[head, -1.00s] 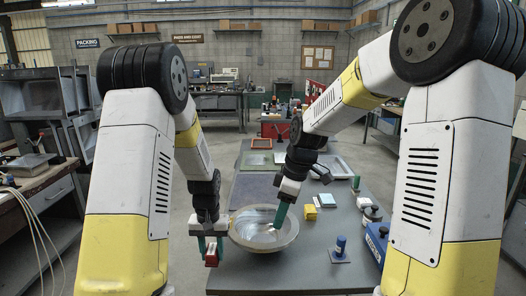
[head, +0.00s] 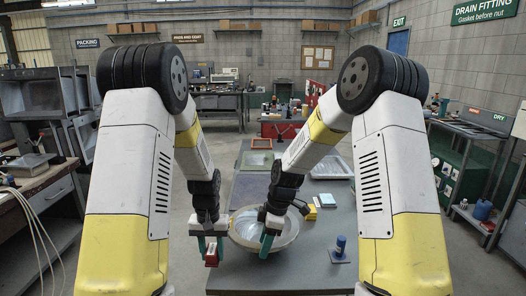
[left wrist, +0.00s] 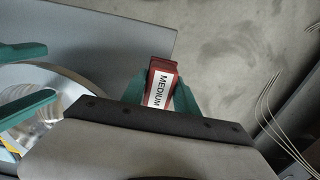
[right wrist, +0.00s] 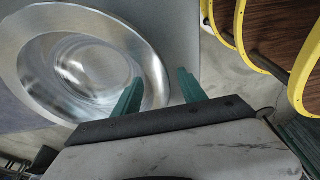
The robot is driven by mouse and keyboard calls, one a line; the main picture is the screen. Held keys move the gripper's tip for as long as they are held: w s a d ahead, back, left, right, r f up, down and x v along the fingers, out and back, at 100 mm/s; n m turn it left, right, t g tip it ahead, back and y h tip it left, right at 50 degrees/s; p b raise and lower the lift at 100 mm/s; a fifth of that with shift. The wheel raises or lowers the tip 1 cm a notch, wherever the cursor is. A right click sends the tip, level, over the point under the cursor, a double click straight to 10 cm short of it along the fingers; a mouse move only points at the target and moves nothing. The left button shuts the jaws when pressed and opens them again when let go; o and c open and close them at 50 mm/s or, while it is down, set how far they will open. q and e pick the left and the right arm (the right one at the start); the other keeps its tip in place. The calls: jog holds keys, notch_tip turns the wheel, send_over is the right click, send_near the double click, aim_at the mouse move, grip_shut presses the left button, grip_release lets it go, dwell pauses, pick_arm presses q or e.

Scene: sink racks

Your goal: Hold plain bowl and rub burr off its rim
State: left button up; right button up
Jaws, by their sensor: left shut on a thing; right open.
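The plain metal bowl (head: 244,228) sits on the grey bench, wide rim upward. It also shows in the right wrist view (right wrist: 40,50). My right gripper (head: 268,246) is open at the bowl's near rim. In the right wrist view its teal fingers (right wrist: 160,86) stand apart, one over the rim and one outside it; I cannot tell whether they touch. My left gripper (head: 210,250) is shut on a red block (left wrist: 161,84) labelled MEDIUM, held left of the bowl near the bench's left edge. I cannot make out a burr on the rim.
A blue-topped piece (head: 339,246) stands on the bench right of the bowl. A yellow block (head: 311,213) and a light blue pad (head: 327,200) lie behind it. A white tray (head: 331,168) and a red-rimmed tray (head: 261,143) are farther back. The bench front is clear.

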jog(key=shift+x, duration=1.2)
jog(key=c, duration=1)
